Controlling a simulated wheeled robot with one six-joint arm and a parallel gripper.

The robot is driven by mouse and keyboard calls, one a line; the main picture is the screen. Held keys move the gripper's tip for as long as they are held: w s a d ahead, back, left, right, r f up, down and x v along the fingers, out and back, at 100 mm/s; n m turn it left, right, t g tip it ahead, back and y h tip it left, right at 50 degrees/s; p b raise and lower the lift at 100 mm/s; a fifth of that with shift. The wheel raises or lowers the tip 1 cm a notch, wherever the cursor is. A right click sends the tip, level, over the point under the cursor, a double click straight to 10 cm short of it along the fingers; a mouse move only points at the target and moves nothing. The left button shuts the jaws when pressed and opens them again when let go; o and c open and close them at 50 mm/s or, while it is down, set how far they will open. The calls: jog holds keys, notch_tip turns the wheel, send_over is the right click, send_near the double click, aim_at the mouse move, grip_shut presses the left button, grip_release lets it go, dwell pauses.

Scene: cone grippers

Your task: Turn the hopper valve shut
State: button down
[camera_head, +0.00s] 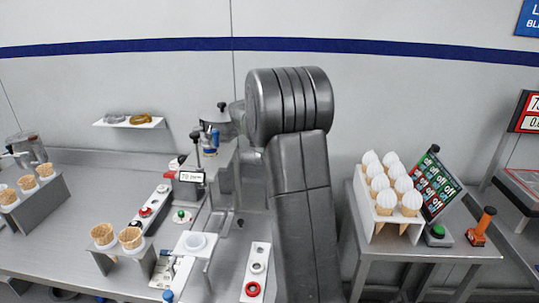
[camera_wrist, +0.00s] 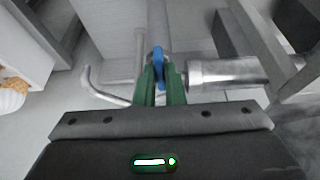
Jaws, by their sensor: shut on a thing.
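In the wrist view the blue valve handle (camera_wrist: 158,54) stands between the two green fingers of my gripper (camera_wrist: 160,78), which are shut on it. A shiny metal cylinder (camera_wrist: 232,72) lies just right of the handle, and a bent metal pipe (camera_wrist: 100,92) is on the left. In the head view the blue handle (camera_head: 215,139) shows below the small metal hopper (camera_head: 213,115), left of my arm. My arm hides the gripper there, and how far the handle is turned is hard to tell.
Below the hopper are a digital display (camera_head: 191,177) and a white platform (camera_head: 194,243). Waffle cones (camera_head: 131,238) stand in a holder at front left. Filled cones (camera_head: 385,200) stand in a rack on the right, beside a green button (camera_head: 437,231) and an orange-handled tool (camera_head: 484,222).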

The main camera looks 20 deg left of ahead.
dwell(0.4)
jog(key=c, duration=1.5)
grip_release()
jog(key=b+v, duration=0.1)
jog(key=v, duration=1.3)
jog(key=shift+a, duration=0.1)
jog(key=shift+f, duration=0.15)
jog(key=p+x, duration=0.1)
jog(key=x, duration=1.2)
jog(key=shift+w+f, duration=0.2)
jog(key=shift+f, duration=0.1)
